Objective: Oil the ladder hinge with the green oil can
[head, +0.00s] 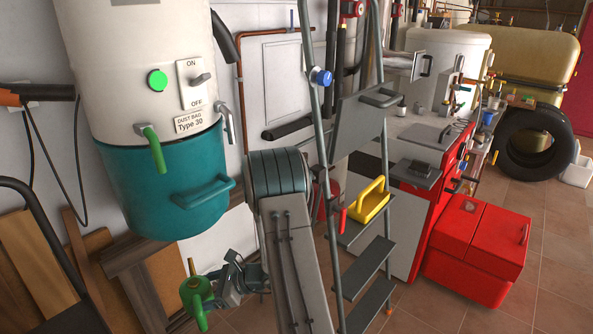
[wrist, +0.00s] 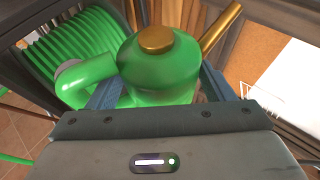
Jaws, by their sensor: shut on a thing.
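The green oil can (head: 195,294) is at the lower left of the head view, with its thin brass spout pointing up. In the wrist view the green oil can (wrist: 160,75) shows its brass cap, its brass spout at upper right and its curved green handle at left. My gripper (head: 217,288) is shut on the can; its two fingers (wrist: 158,92) are partly hidden behind the can's body. The grey stepladder (head: 363,283) stands right of my arm, apart from the can.
A white and teal dust collector (head: 165,185) hangs above the can. Wood boards (head: 125,262) lean behind it.

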